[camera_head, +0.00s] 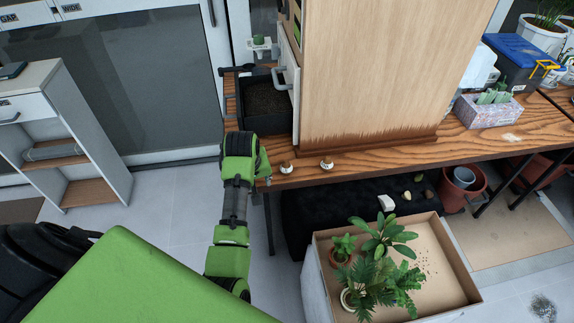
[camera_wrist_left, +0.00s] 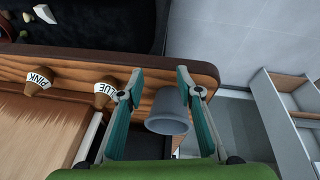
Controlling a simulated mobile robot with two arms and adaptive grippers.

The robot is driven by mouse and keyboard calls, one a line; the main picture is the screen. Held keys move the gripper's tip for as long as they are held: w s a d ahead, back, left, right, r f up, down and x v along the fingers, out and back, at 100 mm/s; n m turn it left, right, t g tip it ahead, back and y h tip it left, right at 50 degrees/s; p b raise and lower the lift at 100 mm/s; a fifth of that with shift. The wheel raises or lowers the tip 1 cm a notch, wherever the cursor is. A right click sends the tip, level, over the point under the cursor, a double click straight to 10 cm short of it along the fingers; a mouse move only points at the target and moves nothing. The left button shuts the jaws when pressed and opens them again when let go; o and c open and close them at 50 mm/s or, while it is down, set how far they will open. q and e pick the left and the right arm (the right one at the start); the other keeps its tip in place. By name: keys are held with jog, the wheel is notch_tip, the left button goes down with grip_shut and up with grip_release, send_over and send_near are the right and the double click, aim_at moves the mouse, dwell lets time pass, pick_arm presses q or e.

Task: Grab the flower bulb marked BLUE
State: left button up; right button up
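The bulb labelled BLUE (camera_wrist_left: 106,92) stands on the wooden table near its edge, brown with a white label band. It also shows in the head view (camera_head: 287,168), just right of my left gripper (camera_head: 264,168). In the wrist view my left gripper (camera_wrist_left: 160,82) has its two teal fingers spread wide apart. The BLUE bulb lies outside them, close beside the left-hand finger. The bulb labelled PINK (camera_wrist_left: 38,80) stands farther left, and in the head view (camera_head: 326,163) right of BLUE. My right gripper is not in view.
A grey cup (camera_wrist_left: 168,112) shows between the spread fingers, apart from both. A tall wooden panel (camera_head: 375,70) rises behind the bulbs. A black planter of soil (camera_head: 265,130) stands at the table's left end. Below is a cardboard box (camera_head: 445,262) with potted plants.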

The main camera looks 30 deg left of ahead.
aim_at(283, 165)
pick_arm(q)
jog(key=w+d+r+n+h, duration=0.1)
jog(key=w+r+n, duration=0.15)
jog(key=r, duration=0.35)
jog(key=w+d+r+n+h, duration=0.1)
jog(key=w+r+n+h, duration=0.15)
jog(key=r, duration=0.25)
jog(key=shift+y, duration=0.25)
jog(key=x, duration=0.5)
jog(key=p+x, duration=0.1)
jog(key=x, duration=0.1)
jog(key=shift+w+f, duration=0.25)
jog(key=shift+w, duration=0.2)
jog(key=shift+x, duration=2.7)
jog(key=shift+w, duration=0.1)
jog(key=shift+r, duration=0.1)
jog(key=c, duration=0.7)
